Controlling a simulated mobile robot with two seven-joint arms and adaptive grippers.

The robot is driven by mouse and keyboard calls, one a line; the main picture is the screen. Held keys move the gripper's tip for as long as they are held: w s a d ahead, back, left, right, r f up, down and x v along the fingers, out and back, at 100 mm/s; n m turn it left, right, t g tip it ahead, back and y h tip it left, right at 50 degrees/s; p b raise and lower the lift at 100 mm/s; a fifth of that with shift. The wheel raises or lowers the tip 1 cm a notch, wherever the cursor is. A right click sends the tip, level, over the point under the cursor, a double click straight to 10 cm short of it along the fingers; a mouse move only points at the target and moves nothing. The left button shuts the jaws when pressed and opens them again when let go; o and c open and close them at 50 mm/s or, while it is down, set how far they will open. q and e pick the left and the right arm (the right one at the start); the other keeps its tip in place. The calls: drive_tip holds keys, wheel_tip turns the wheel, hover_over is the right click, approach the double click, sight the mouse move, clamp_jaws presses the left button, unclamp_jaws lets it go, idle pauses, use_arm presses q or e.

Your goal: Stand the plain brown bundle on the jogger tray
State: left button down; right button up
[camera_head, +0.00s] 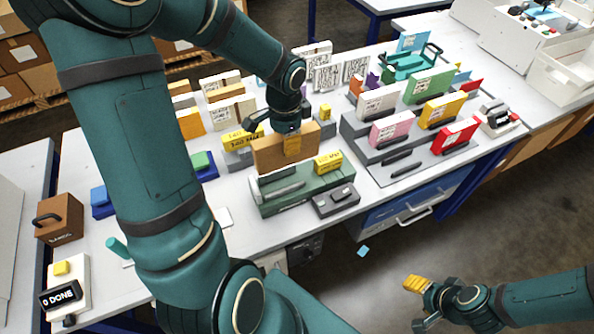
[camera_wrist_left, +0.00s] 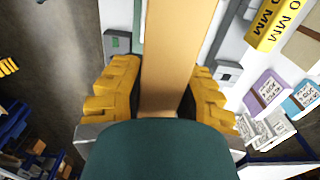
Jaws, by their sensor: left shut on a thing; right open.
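The plain brown bundle (camera_head: 268,154) is upright, held on edge in my left gripper (camera_head: 292,143). In the left wrist view the bundle (camera_wrist_left: 175,50) runs between the yellow fingers of the left gripper (camera_wrist_left: 160,98), which are shut on it. The green machine with a grey bar and yellow label, seemingly the jogger tray (camera_head: 308,198), is just in front of and below the bundle. I cannot tell whether the bundle's lower edge touches it. My right gripper (camera_head: 424,304) is open and empty, off the table's front at lower right.
A grey control box (camera_head: 336,202) stands at the green machine's front right. Yellow blocks marked 140 MM (camera_head: 240,138) stand behind left. A stepped grey rack (camera_head: 385,150) with coloured upright cards is to the right. A brown box (camera_head: 60,216) stands far left.

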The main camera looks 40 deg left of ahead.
use_arm(q)
drive_tip(key=f, duration=0.2)
drive_tip(key=f+b, duration=0.1)
drive_tip(key=f, duration=0.1)
drive_tip(key=shift+s+f, duration=0.2)
drive_tip(key=shift+f, duration=0.15)
drive_tip(key=shift+w+f+b, duration=0.15)
drive_tip(key=shift+f+b, duration=0.45)
drive_tip(key=shift+f, duration=1.85)
drive_tip(key=c, duration=0.8)
unclamp_jaws()
drive_tip(key=shift+f, duration=0.1)
